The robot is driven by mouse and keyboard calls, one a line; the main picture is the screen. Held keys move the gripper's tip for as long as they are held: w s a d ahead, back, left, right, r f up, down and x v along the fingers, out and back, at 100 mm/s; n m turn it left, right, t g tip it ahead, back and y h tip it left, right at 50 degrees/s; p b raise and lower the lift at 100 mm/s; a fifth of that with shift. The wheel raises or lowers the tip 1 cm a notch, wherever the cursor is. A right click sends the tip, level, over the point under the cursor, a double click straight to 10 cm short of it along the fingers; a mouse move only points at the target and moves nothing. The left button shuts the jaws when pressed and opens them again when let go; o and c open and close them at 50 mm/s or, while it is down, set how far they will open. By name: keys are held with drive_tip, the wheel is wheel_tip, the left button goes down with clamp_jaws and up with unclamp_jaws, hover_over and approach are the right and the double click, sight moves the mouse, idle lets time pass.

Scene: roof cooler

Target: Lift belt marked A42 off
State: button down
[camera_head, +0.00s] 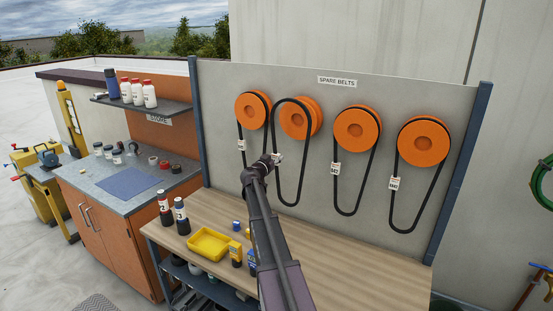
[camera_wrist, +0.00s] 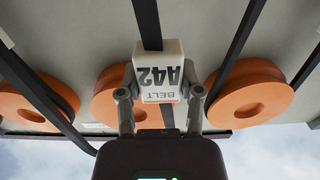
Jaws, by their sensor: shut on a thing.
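The belt marked A42 (camera_head: 290,204) is a black loop at the second orange pulley (camera_head: 299,117) from the left. Its top arc sits high and to the left of the pulley's rim; I cannot tell whether it still touches the pulley. My gripper (camera_head: 277,160) is at the loop's left strand. In the wrist view my gripper (camera_wrist: 160,94) is shut on the belt's white tag (camera_wrist: 158,72), with A42 reading upside down between the fingers. The tag is mostly hidden in the head view.
Tagged belts hang on the neighbouring pulleys, left (camera_head: 253,108) and right (camera_head: 358,128), close by. A wooden bench (camera_head: 365,270) below holds a yellow tray (camera_head: 209,244) and bottles. A blue post (camera_head: 459,170) edges the panel. Open air lies before the panel.

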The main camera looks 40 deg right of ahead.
drive_tip(key=shift+v, duration=0.95)
drive_tip(key=shift+r+v, duration=0.2)
drive_tip(key=shift+v, duration=1.25)
drive_tip(key=shift+s+a, duration=0.15)
drive_tip(key=shift+a, duration=0.15)
drive_tip(key=shift+p+v, duration=0.3)
drive_tip(key=shift+v, duration=0.75)
drive_tip(key=shift+s+a+r, duration=0.15)
drive_tip(key=shift+s+a, duration=0.1)
drive_tip(key=shift+a, duration=0.35)
